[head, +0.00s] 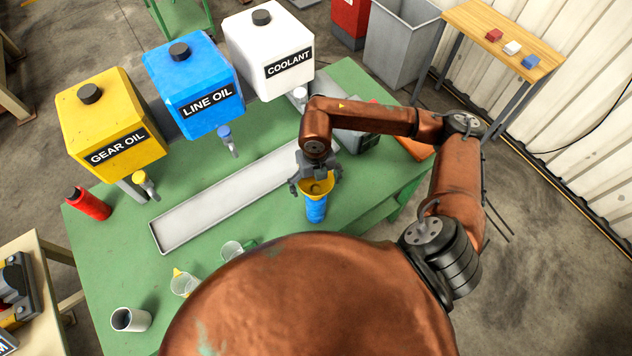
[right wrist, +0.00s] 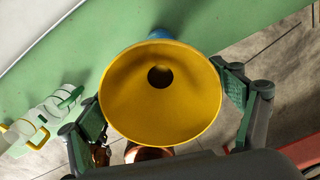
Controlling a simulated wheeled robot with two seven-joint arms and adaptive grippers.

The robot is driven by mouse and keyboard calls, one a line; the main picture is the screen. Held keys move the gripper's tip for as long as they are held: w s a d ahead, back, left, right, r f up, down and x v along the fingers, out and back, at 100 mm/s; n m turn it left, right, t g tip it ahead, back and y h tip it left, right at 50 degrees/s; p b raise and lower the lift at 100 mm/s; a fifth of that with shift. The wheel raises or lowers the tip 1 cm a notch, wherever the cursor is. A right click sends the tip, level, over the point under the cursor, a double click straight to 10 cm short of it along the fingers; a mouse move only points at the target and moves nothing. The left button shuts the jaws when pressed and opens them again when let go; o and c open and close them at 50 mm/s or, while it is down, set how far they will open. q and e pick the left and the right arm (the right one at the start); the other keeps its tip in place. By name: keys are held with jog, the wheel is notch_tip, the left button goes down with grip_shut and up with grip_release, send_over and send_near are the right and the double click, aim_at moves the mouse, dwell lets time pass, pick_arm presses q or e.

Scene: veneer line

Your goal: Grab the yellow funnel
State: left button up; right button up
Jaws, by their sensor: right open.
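The yellow funnel (head: 317,184) sits mouth-up on top of a blue bottle (head: 316,211) on the green table, right of the long tray. In the right wrist view the funnel (right wrist: 160,92) fills the middle, its dark hole facing the camera, with a bit of the blue bottle (right wrist: 160,34) behind it. My right gripper (head: 316,184) is open, with its fingers on either side of the funnel; in the right wrist view the gripper (right wrist: 165,100) has one green pad near each side of the rim. Whether the pads touch it is unclear. My left gripper is not in view.
Yellow (head: 108,125), blue (head: 192,85) and white (head: 268,50) oil tanks stand along the far side of the green table (head: 190,280). A long grey tray (head: 215,205) lies in front.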

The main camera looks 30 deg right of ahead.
jog(key=shift+f, duration=0.6)
jog(key=shift+c, duration=0.7)
jog(key=c, duration=0.9)
jog(key=shift+c, duration=0.8)
